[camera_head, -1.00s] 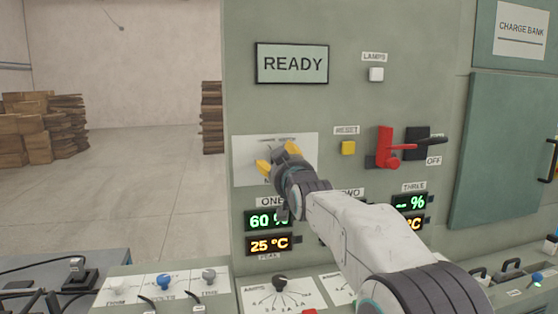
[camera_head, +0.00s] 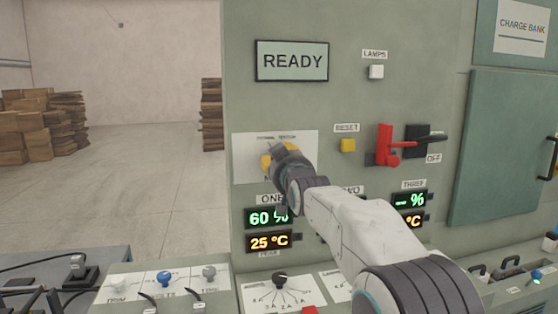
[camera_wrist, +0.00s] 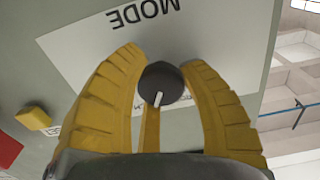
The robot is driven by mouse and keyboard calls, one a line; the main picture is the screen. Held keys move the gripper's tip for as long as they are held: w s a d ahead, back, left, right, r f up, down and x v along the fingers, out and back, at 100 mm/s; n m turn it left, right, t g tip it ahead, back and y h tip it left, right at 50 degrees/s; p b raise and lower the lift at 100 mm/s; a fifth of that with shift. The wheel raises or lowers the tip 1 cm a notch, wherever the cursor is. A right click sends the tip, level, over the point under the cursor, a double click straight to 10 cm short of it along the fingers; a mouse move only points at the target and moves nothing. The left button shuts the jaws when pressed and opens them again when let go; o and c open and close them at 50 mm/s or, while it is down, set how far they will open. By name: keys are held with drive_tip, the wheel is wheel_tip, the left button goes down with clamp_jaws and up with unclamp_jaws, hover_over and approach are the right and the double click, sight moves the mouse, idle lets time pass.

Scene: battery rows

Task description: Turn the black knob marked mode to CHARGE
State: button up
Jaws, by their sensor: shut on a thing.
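The black mode knob (camera_wrist: 160,84) shows in the wrist view, round with a white pointer line, on a white plate (camera_wrist: 85,55) lettered MODE, upside down there. My gripper (camera_wrist: 155,85) has its yellow fingers on both sides of the knob and is shut on it. In the head view my gripper (camera_head: 276,158) is at the white mode plate (camera_head: 245,150), and it hides the knob and most of the plate's lettering. The CHARGE mark cannot be read in either view.
A display (camera_head: 292,62) reads READY above the plate. A yellow reset button (camera_head: 348,145), a red lever (camera_head: 385,145) and a white lamps button (camera_head: 376,72) are to the right. Readouts (camera_head: 268,218) sit below. The floor at left is open.

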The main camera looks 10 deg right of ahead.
drive_tip(key=shift+f, duration=0.15)
drive_tip(key=c, duration=0.3)
drive_tip(key=shift+c, duration=0.2)
drive_tip(key=shift+f+n, duration=0.1)
drive_tip(key=shift+n, duration=0.2)
drive_tip(key=shift+n+b, duration=0.4)
drive_tip(key=shift+n, duration=0.1)
drive_tip(key=n+b, duration=0.1)
drive_tip(key=n, duration=0.4)
drive_tip(key=shift+f, duration=0.15)
drive_tip(key=shift+n+b, duration=0.7)
drive_tip(key=shift+n, duration=1.9)
